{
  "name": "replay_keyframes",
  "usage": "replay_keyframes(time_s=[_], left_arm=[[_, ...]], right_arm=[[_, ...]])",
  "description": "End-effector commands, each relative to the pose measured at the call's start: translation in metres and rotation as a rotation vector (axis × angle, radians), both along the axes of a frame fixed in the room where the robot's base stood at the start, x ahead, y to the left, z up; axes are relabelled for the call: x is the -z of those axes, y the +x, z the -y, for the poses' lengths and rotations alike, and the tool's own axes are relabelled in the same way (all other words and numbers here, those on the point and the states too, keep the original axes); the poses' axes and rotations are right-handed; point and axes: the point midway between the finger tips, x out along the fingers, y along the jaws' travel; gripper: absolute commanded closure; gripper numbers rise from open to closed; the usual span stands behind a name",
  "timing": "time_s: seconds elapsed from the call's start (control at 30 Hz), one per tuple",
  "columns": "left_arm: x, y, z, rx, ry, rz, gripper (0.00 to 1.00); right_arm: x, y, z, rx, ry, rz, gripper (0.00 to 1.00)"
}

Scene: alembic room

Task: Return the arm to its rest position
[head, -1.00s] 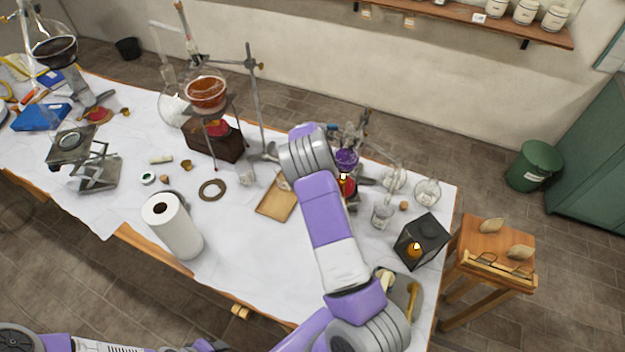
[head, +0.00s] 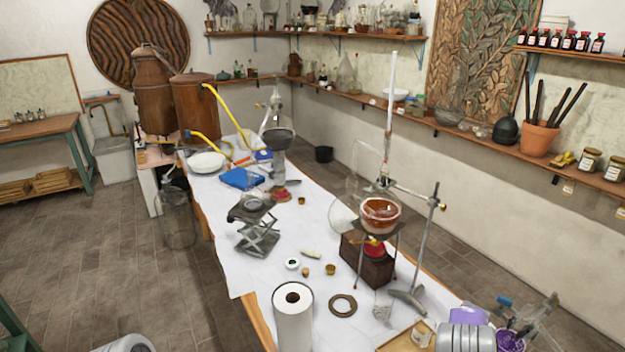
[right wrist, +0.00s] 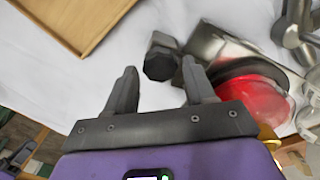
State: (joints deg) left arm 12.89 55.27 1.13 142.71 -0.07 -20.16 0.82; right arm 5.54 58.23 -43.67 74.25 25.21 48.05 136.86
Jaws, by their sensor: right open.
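My right arm (head: 467,335) shows only as a grey and purple piece at the bottom right edge of the head view. My right gripper (right wrist: 160,68) shows in the right wrist view with its two dark fingers spread apart and nothing clasped. A dark faceted knob (right wrist: 160,62) appears just beyond or between the fingertips; its depth is unclear. A red round object (right wrist: 252,100) beside a metal piece lies to the right of the fingers. My left gripper is in neither current view.
A wooden tray (right wrist: 62,15) lies at the upper left in the wrist view. Purple-filled glassware (head: 510,340) sits close to my right arm.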

Motion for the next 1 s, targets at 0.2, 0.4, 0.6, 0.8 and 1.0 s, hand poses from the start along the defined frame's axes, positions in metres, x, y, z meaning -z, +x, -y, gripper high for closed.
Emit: replay_keyframes(time_s=[0.2, 0.4, 0.6, 0.8, 1.0], left_arm=[[0.01, 0.0, 0.0, 0.0, 0.0, 0.0, 0.57], [0.009, 0.0, 0.0, 0.0, 0.0, 0.0, 0.57], [0.005, 0.0, 0.0, 0.0, 0.0, 0.0, 0.57], [-0.013, 0.0, 0.0, 0.0, 0.0, 0.0, 0.57], [-0.036, 0.0, 0.0, 0.0, 0.0, 0.0, 0.57]], right_arm=[[0.014, 0.002, -0.002, -0.004, 0.0, -0.001, 0.46], [0.012, 0.002, -0.002, -0.011, 0.0, -0.001, 0.46], [0.007, 0.001, -0.001, -0.008, 0.0, 0.0, 0.46], [-0.017, -0.001, 0.002, 0.004, -0.001, 0.001, 0.46], [-0.048, -0.005, 0.006, 0.012, -0.001, 0.002, 0.46]])
